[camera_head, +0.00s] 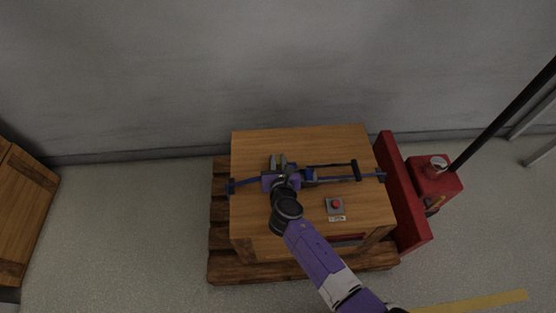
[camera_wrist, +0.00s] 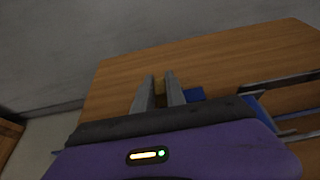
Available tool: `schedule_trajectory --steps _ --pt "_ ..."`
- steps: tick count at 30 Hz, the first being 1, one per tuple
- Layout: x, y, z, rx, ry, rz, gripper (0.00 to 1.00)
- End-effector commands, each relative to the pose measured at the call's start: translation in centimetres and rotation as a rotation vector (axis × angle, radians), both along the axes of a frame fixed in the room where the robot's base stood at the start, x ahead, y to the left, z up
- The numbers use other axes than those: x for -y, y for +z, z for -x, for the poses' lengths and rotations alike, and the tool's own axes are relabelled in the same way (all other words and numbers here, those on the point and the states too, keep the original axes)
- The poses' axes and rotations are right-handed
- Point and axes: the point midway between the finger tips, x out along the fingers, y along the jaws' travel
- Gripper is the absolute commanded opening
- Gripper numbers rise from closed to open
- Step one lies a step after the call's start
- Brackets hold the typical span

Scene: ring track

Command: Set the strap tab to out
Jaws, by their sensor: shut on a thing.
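A blue strap (camera_head: 340,178) runs across the top of a wooden crate (camera_head: 345,142). My gripper (camera_head: 278,160) is over the left part of the crate top, with its fingers pointing toward the wall. In the wrist view my gripper (camera_wrist: 162,82) has its two grey fingers close together on a small yellowish piece (camera_wrist: 160,87), which looks like the strap tab. Most of it is hidden by the fingers. A blue block (camera_head: 308,174) sits on the strap just right of my gripper, and blue also shows beside the right finger (camera_wrist: 194,95).
A dark bar (camera_head: 331,165) lies along the strap. A red button on a grey box (camera_head: 336,205) is near the crate's front. The crate stands on a wooden pallet (camera_head: 220,238) beside a red pallet jack (camera_head: 404,195). Another wooden crate (camera_head: 22,205) is at far left.

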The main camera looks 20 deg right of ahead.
Motion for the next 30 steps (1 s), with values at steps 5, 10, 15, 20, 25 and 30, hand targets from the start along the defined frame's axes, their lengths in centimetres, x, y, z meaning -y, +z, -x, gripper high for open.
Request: schedule_trajectory --steps 5,10,15,20,25,30 --pt "-0.7 -0.1 -0.2 -0.001 0.002 -0.001 0.00" --pt "-4.3 -0.2 -1.5 0.001 0.005 -0.001 0.00" --pt "-7.4 -0.2 -2.5 -0.001 0.003 -0.001 0.00" --pt "-8.4 -0.1 -2.7 0.000 0.000 0.000 0.00" --pt "-8.4 0.0 -2.7 0.000 0.000 0.000 0.00" --pt "-8.4 0.0 -2.7 0.000 0.000 0.000 0.34"
